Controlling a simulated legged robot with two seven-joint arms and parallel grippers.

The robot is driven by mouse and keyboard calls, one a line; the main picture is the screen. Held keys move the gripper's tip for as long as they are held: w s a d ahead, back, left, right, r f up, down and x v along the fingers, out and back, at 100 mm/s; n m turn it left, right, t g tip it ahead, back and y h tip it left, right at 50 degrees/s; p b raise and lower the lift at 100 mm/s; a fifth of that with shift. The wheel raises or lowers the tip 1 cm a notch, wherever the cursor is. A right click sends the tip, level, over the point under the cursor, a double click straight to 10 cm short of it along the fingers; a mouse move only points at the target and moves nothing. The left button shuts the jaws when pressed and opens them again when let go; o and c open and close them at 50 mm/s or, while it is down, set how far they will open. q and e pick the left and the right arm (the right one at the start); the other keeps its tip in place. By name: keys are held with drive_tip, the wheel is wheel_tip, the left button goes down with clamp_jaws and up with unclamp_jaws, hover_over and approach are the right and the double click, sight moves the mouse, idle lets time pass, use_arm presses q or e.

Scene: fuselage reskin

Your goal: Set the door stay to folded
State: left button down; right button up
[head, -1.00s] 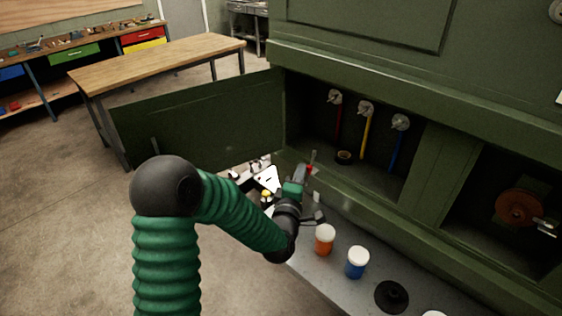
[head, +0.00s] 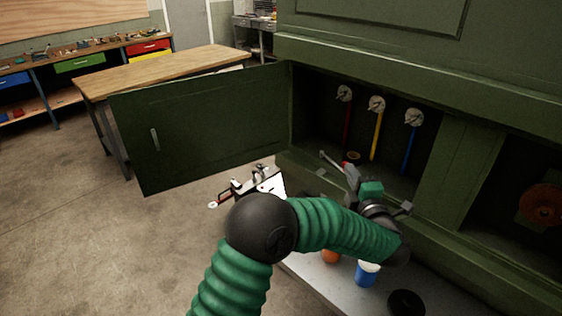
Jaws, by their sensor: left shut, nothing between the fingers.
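The green door (head: 205,125) stands swung open to the left of the cabinet bay, with a pale handle on its face. A short grey rod (head: 331,159) with a red part beside it shows at the bay's lower front edge; it looks like the door stay, but I cannot be sure. My left gripper (head: 351,173) is shut and empty at the sill, close to the rod's right end. I cannot tell whether they touch. My left arm hides part of the sill. My right gripper is not in view.
Red, yellow and blue handles (head: 375,135) hang inside the bay (head: 325,120). An orange jar (head: 331,256), a blue jar (head: 366,275) and a black disc (head: 406,303) sit on the grey shelf below. A wooden table (head: 165,72) stands behind the door.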

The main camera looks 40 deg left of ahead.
use_arm(q)
drive_tip(key=shift+w+b, duration=0.35)
drive_tip(key=shift+w, duration=0.5)
drive_tip(key=shift+a, duration=0.1)
drive_tip(key=b+v, duration=0.2)
drive_tip(key=v, duration=1.5)
drive_tip(key=shift+w+d+b, duration=0.15)
drive_tip(key=shift+d+b, duration=0.1)
drive_tip(key=shift+b, duration=0.1)
drive_tip(key=shift+d+f, duration=0.1)
drive_tip(key=shift+d, duration=0.05)
